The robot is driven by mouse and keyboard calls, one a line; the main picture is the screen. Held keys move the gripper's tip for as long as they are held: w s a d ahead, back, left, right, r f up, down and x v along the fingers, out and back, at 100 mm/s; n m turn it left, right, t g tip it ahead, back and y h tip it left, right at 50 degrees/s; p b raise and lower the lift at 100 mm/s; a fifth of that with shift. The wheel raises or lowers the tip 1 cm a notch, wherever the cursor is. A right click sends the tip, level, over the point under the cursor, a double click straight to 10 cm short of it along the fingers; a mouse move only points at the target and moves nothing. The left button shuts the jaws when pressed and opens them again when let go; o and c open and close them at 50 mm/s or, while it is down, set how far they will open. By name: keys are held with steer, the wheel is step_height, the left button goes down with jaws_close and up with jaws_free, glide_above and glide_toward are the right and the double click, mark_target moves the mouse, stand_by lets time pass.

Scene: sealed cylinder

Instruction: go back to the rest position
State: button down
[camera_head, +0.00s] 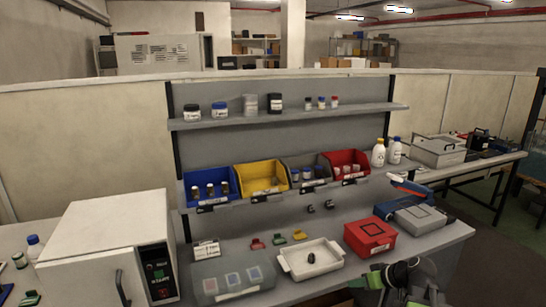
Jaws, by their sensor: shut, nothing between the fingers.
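My arm and gripper (368,281) show at the bottom right, in front of the bench's front edge. Green parts show at the gripper end, with dark and pale arm links behind them. The gripper is shut and empty, apart from the things on the bench. The lower part of the arm is cut off by the picture's edge.
On the grey bench (450,232) near my arm stand a white tray (283,262) with a small dark item in it, a red box (370,236) and a blue-grey case (418,217). A clear-lidded box (232,283) and white oven-like cabinet (110,245) stand left. Coloured bins (260,180) hang behind.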

steer(key=s+a+f+m+g+h+p, duration=0.2)
steer(key=s+a+g+h, duration=0.4)
steer(key=s+a, duration=0.3)
steer(key=a+m+p, duration=0.1)
steer(key=a, duration=0.2)
steer(key=shift+g+p, duration=0.4)
